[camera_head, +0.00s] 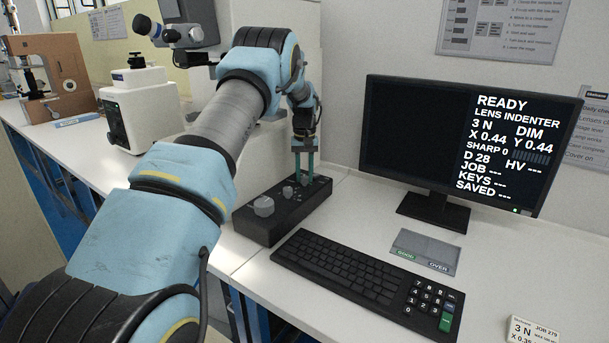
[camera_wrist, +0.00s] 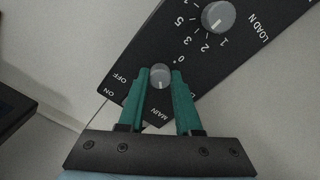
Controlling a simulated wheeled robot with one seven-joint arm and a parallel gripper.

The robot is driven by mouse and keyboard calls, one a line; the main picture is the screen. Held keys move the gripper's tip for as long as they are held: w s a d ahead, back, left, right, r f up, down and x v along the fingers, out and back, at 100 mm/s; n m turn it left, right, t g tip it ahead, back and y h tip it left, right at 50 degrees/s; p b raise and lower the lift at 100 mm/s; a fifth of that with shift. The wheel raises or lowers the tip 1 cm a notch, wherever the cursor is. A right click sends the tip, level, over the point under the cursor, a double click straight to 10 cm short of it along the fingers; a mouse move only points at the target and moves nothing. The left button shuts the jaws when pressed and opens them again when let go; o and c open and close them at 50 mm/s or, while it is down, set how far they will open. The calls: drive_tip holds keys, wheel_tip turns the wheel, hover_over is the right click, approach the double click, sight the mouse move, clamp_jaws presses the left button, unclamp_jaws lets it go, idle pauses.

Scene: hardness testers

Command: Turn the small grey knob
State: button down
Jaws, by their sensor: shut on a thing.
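The small grey knob (camera_wrist: 160,77) shows in the wrist view between the two green fingers of my gripper (camera_wrist: 161,82). The fingers are shut on its sides. "OFF", "ON" and "MAIN" are printed near it on the black control box (camera_wrist: 225,55). In the head view my gripper (camera_head: 304,176) points down onto the far right part of the black control box (camera_head: 268,232), and the fingers largely hide the held knob there.
A larger grey dial marked "LOAD N" (camera_wrist: 218,17) is beside the held knob. The keyboard (camera_head: 340,265) lies just in front of the box. The monitor (camera_head: 410,135) stands right and reads "READY". A grey plate (camera_head: 425,250) and a white instrument (camera_head: 145,105) are also on the bench.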

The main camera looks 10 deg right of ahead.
sight(305, 176)
idle(0.4)
drive_tip(key=c, duration=0.6)
unclamp_jaws()
wheel_tip(305, 176, up, 11)
drive_tip(key=b, duration=0.2)
